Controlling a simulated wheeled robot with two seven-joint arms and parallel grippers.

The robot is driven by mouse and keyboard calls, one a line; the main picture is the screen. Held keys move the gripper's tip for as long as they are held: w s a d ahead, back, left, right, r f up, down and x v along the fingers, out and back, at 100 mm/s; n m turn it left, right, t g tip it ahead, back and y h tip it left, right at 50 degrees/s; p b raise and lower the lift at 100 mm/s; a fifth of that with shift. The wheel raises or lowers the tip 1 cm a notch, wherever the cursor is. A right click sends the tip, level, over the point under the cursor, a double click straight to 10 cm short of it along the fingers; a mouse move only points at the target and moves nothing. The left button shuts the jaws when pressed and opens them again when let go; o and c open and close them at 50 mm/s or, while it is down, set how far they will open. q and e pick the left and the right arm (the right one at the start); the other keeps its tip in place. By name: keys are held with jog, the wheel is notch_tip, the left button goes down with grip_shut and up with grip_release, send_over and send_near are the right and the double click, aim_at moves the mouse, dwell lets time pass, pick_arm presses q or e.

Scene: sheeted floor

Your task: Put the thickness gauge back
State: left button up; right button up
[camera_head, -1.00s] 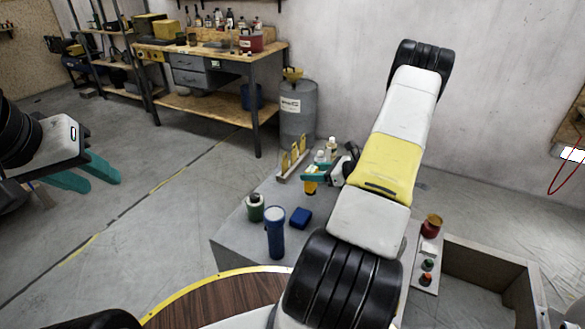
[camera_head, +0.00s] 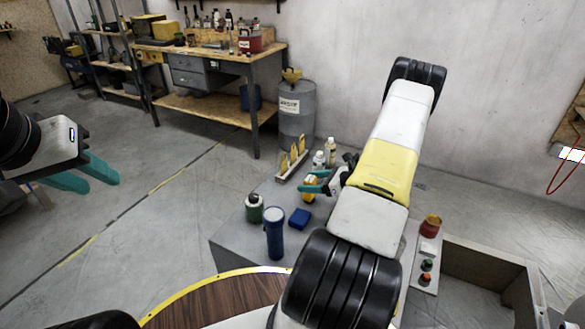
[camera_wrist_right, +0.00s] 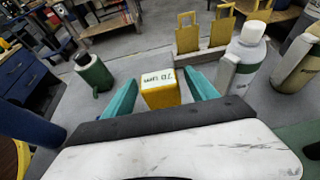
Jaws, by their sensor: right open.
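The thickness gauge appears to be the yellow block (camera_wrist_right: 160,91) with a white label reading like "70 um" in the right wrist view. It also shows in the head view (camera_head: 309,189), on the grey bench (camera_head: 235,245). My right gripper (camera_head: 316,184) is open with its teal fingers on either side of the gauge; contact cannot be told. The fingers also show in the right wrist view (camera_wrist_right: 162,98). A stand with yellow upright pieces (camera_head: 291,160) is just behind the gauge. My left gripper (camera_head: 95,178) is empty, off at the left, its fingers slightly apart.

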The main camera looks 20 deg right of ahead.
jog(key=shift+s+d+r, duration=0.1)
jog(key=shift+r, duration=0.1)
jog(key=v, duration=1.1)
jog(key=s+a+r+n+g, duration=0.3)
jog(key=a+r+n+g, duration=0.4)
jog(key=a+r+n, duration=1)
jog(key=s+a+r+n+t+h, duration=0.3)
jog(key=s+a+r+n+h, duration=0.3)
jog(key=s+a+r+n, duration=0.5)
jog(key=shift+s+a+r+n, duration=0.25)
jog(key=shift+s+r+n, duration=0.05)
jog(key=shift+s+r, duration=1.5)
jog(key=shift+f, duration=0.1)
